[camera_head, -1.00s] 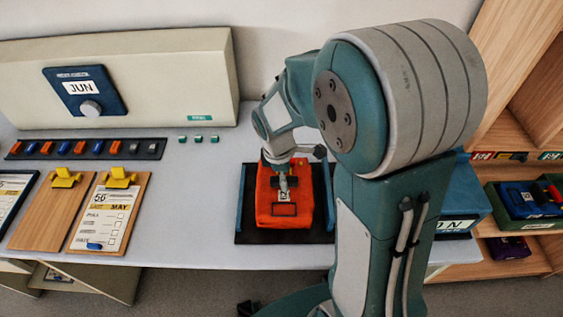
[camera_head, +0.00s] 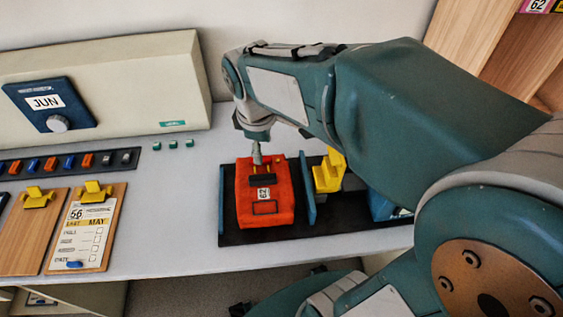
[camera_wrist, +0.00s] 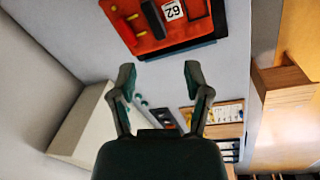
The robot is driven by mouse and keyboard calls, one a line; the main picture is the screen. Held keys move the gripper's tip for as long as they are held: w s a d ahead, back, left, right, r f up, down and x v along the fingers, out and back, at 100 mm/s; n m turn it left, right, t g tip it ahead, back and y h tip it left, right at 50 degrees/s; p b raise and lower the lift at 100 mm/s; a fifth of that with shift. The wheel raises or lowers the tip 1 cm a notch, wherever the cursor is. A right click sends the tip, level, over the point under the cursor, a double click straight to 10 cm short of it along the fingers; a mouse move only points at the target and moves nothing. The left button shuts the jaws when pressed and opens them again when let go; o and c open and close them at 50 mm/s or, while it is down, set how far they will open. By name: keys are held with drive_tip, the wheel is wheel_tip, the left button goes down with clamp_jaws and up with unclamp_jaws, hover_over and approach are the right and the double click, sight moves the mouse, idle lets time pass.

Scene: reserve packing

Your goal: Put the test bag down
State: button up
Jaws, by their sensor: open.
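The orange test bag (camera_head: 266,199) lies flat on a black tray (camera_head: 229,238), between two blue side rails. It has a black handle and a white label reading 62. It also shows at the top of the wrist view (camera_wrist: 150,37). My gripper (camera_wrist: 158,76) is open in the wrist view, with nothing between its fingers. The bag is beyond the fingertips and apart from them. In the head view my wrist is over the bag's back edge, and the fingers are hard to make out.
A yellow holder (camera_head: 328,174) stands right of the bag's bay, and a blue box (camera_head: 383,206) is partly hidden behind my arm. Clipboards (camera_head: 88,228) and a switch strip (camera_head: 70,162) lie to the left. A beige cabinet with a JUN dial (camera_head: 105,75) stands at the back.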

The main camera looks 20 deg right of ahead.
drive_tip(key=s+r+m+t, duration=0.4)
drive_tip(key=s+m, duration=0.6)
drive_tip(key=shift+s+d+y, duration=0.15)
drive_tip(key=shift+d+y, duration=0.2)
drive_tip(key=shift+y, duration=0.05)
drive_tip(key=shift+o, duration=0.4)
drive_tip(key=shift+r, duration=0.1)
drive_tip(key=m+g, duration=0.5)
drive_tip(key=m, duration=1.7)
approach(262, 176)
drive_tip(key=shift+w+a, duration=0.15)
drive_tip(key=shift+w, duration=0.1)
wheel_tip(262, 176, down, 11)
drive_tip(key=shift+s+r, duration=0.1)
clamp_jaws()
